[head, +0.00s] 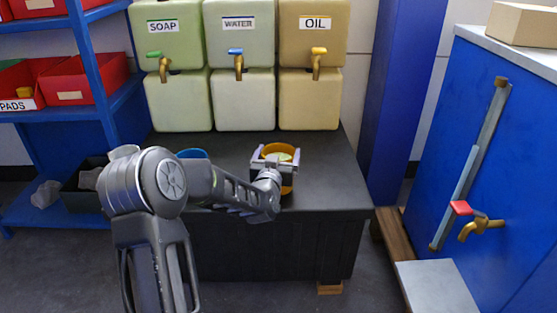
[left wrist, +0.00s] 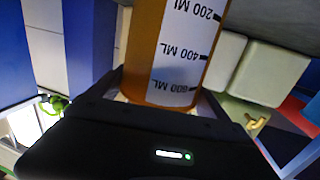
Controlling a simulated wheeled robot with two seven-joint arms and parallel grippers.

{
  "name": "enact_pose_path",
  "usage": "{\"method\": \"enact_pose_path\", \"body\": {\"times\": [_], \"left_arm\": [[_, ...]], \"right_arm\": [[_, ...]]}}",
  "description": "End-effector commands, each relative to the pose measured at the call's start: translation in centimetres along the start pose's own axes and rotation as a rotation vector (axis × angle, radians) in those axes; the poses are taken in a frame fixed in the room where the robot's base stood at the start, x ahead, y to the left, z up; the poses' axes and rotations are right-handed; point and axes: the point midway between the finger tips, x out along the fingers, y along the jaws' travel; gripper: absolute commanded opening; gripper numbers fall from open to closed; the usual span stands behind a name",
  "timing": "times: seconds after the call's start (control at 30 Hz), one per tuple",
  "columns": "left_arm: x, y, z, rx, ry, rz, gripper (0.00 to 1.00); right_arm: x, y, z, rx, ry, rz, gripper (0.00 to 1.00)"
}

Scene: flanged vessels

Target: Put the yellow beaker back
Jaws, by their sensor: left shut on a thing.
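The yellow beaker (head: 279,149) is between the jaws of my left gripper (head: 274,164), over the dark counter (head: 325,175) in front of the tanks. My left gripper is shut on it. The beaker's amber wall and its white label (left wrist: 184,55) with ML marks fill the top middle of the left wrist view. My right gripper is not in view.
A blue round item (head: 192,153) stands on the counter, partly hidden by my left arm. Tanks labelled SOAP (head: 165,45), WATER (head: 237,45) and OIL (head: 314,45) have taps overhanging the back. Counter right of the beaker is clear. A blue shelf (head: 88,60) stands left.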

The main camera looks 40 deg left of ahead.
Motion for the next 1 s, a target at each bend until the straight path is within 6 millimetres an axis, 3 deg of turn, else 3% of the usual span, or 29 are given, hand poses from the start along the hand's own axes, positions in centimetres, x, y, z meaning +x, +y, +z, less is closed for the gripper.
{"method": "enact_pose_path", "body": {"times": [0.1,0.53,0.57,0.7,1.0], "left_arm": [[0.1,0.0,1.1,0.000,0.008,-0.001,0.16],[0.1,0.0,1.4,0.000,0.009,-0.001,0.16],[0.1,0.0,1.7,0.000,0.001,-0.001,0.89],[0.1,0.0,1.6,0.000,0.001,-0.001,1.00],[0.1,0.0,1.4,0.000,0.001,-0.001,1.00]], "right_arm": [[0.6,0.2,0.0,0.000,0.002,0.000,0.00],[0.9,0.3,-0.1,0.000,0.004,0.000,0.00],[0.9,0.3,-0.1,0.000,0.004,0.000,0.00],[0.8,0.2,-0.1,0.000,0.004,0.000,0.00],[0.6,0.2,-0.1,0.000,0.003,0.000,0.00]]}}
